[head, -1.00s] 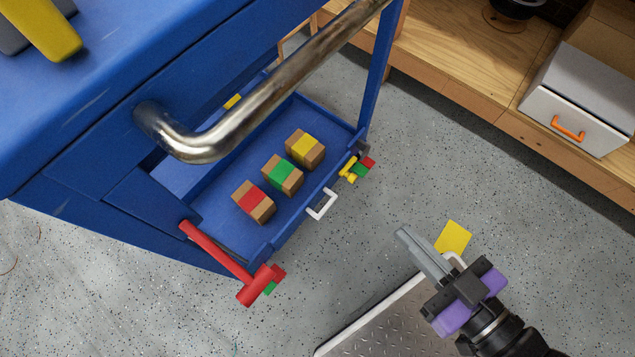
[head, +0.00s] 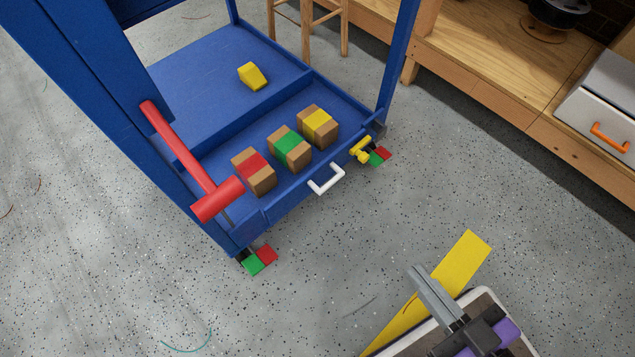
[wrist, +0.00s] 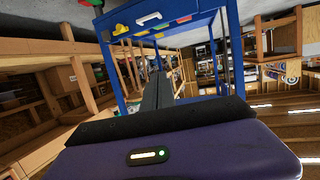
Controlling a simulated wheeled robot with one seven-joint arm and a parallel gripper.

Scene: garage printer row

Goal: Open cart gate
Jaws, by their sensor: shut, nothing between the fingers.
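The blue cart's lower shelf has a low front gate (head: 288,202) that stands upright, with a white handle (head: 326,179) on it. The handle also shows at the top of the wrist view (wrist: 149,18). A red lever (head: 180,146) slants down at the gate's left end. A yellow latch piece (head: 361,150) sits at its right end and shows in the wrist view (wrist: 121,30). My gripper (head: 416,270) is shut and empty, over the floor to the lower right of the handle, apart from the cart. Its fingers (wrist: 157,76) point toward the cart in the wrist view.
Blocks with red (head: 254,171), green (head: 289,149) and yellow (head: 317,126) bands stand behind the gate. A yellow piece (head: 253,75) lies farther back. Red-green wheel blocks (head: 258,260) touch the floor. A wooden bench (head: 470,70) is at upper right. Floor before the gate is clear.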

